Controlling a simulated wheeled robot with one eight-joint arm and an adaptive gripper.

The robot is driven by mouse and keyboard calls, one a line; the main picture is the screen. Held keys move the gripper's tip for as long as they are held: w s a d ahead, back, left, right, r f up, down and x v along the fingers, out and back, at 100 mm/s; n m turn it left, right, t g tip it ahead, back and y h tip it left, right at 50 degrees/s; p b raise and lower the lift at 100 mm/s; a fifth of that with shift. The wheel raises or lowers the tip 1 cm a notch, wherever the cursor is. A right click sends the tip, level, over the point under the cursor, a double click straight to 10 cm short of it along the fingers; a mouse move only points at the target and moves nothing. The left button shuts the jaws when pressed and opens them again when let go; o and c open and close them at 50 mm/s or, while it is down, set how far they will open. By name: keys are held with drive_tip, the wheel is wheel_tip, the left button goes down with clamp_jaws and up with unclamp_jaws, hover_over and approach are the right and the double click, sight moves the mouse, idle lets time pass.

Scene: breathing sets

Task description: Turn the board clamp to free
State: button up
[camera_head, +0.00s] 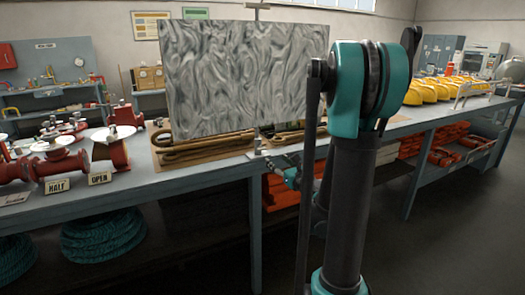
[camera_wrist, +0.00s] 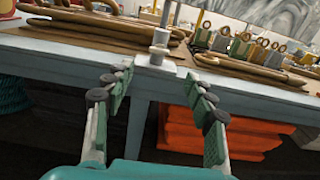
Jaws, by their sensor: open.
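A grey marbled board (camera_head: 245,75) stands upright on the workbench in the head view. A small metal fitting with a post and a pale base (camera_wrist: 158,48) sits at the bench edge in the wrist view; it may be the board clamp, but I cannot tell which way it is turned. My gripper (camera_wrist: 158,75) is open and empty, with its two green fingers apart just in front of this fitting and the bench edge. In the head view, my gripper (camera_head: 290,178) is small beside the bench front, partly hidden by my arm.
The workbench (camera_head: 200,178) carries coiled ropes (camera_head: 200,148), red valves with "HALF" and "OPEN" signs (camera_head: 100,179) at left, and yellow items (camera_head: 445,88) at right. Orange stacks (camera_wrist: 190,130) lie on the shelf below. Several brass padlock-like pieces (camera_wrist: 240,45) stand behind.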

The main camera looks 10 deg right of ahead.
sight(263, 149)
drive_tip(key=x, duration=1.4)
drive_tip(key=c, duration=1.2)
drive_tip(key=shift+o, duration=0.2)
drive_tip(key=shift+a+n, duration=0.1)
drive_tip(key=shift+n, duration=0.7)
drive_tip(key=o, duration=1.2)
drive_tip(key=shift+c, duration=0.2)
drive_tip(key=v, duration=1.2)
drive_tip(key=shift+s, duration=0.1)
